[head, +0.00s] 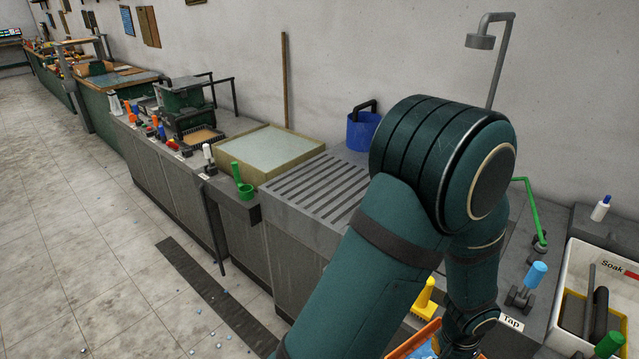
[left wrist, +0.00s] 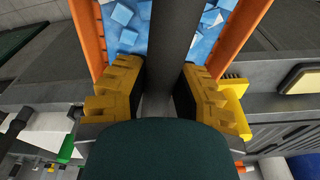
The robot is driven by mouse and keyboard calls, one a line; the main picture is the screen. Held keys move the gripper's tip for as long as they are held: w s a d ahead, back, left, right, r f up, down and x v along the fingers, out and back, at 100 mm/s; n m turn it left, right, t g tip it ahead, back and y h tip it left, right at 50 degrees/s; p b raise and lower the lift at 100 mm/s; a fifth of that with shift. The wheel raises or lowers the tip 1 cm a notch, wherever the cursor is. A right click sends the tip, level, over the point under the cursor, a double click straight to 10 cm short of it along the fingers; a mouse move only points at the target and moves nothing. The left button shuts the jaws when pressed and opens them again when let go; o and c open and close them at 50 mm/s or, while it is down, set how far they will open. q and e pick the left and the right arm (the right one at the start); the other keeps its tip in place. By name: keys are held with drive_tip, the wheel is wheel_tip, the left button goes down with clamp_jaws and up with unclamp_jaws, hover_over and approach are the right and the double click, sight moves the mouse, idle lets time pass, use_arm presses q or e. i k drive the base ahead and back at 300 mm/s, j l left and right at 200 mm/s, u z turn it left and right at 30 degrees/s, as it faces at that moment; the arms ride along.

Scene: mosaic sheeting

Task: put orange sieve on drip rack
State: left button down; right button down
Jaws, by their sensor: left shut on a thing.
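The orange sieve (head: 418,341) shows at the bottom edge of the head view, partly cut off and partly behind my arm. In the left wrist view the orange sieve (left wrist: 247,38) holds several blue tile pieces, and a dark bar, seemingly its handle, runs across it. My left gripper (left wrist: 166,90) has its yellow fingers on either side of this bar, shut on it. In the head view my left gripper (head: 462,341) is low beside the sieve. The drip rack (head: 310,192) is the grey slatted top at the middle of the counter; its right part is hidden behind my arm. My right gripper is not in view.
A blue bucket (head: 361,130) stands behind the rack. A white tub (head: 558,330) and a blue-topped lever (head: 537,274) stand at right. The visible slats are clear.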

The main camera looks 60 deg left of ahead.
sight(325, 186)
drive_tip(key=k+j, duration=0.1)
drive_tip(key=j, duration=0.25)
drive_tip(key=k+j, duration=0.1)
drive_tip(key=j, duration=0.75)
drive_tip(key=k+j, duration=0.15)
drive_tip(key=j, duration=0.9)
